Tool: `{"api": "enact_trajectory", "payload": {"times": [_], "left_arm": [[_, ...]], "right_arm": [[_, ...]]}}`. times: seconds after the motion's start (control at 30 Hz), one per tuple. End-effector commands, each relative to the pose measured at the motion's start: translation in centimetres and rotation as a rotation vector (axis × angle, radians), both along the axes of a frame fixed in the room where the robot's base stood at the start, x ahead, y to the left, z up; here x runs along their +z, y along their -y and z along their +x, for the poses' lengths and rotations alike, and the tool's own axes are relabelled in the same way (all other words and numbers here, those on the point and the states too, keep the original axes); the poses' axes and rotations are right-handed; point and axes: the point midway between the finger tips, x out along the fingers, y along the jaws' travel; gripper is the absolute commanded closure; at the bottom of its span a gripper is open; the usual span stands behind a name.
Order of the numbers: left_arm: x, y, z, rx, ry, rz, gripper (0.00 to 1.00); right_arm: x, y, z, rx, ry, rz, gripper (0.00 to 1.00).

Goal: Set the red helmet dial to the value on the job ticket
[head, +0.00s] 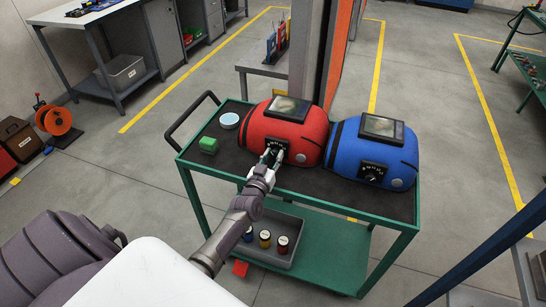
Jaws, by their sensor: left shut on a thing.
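The red helmet (283,118) stands on the top shelf of a green cart (309,206), its visor facing up. Its dial sits on a dark panel (279,144) on the near side. My left gripper (271,156) reaches that panel with its fingertips and is shut on the dial, which they mostly hide. The dial's setting is too small and covered to read. A blue helmet (375,148) with its own dial (371,174) stands to the right, apart from my gripper. I cannot make out a job ticket. My right gripper is not in view.
A green block (209,145) and a round light-blue-topped item (229,120) lie on the cart's left end. A grey tray (273,255) with several small jars is on the lower shelf. A workbench (85,18) stands back left. Open floor lies right of the cart.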

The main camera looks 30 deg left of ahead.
Motion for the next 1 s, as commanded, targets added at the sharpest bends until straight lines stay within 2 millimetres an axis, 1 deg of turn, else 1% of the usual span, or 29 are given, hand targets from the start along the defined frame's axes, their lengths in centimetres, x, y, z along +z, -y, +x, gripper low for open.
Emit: {"api": "enact_trajectory", "payload": {"times": [0.3, 0.53, 0.73, 1.0], "left_arm": [[-0.04, 0.05, 0.01, 0.0, 0.052, -0.212, 1.0], [-0.02, 0.07, 0.02, 0.0, 0.083, -0.343, 1.0], [0.04, 0.07, 0.03, 0.0, 0.099, -0.408, 1.0], [0.07, 0.07, 0.03, 0.0, 0.105, -0.432, 1.0]], "right_arm": [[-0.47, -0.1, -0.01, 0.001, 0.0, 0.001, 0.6], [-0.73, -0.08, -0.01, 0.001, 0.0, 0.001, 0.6], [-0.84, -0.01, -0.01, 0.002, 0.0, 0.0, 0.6], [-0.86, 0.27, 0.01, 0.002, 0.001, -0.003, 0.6]]}}
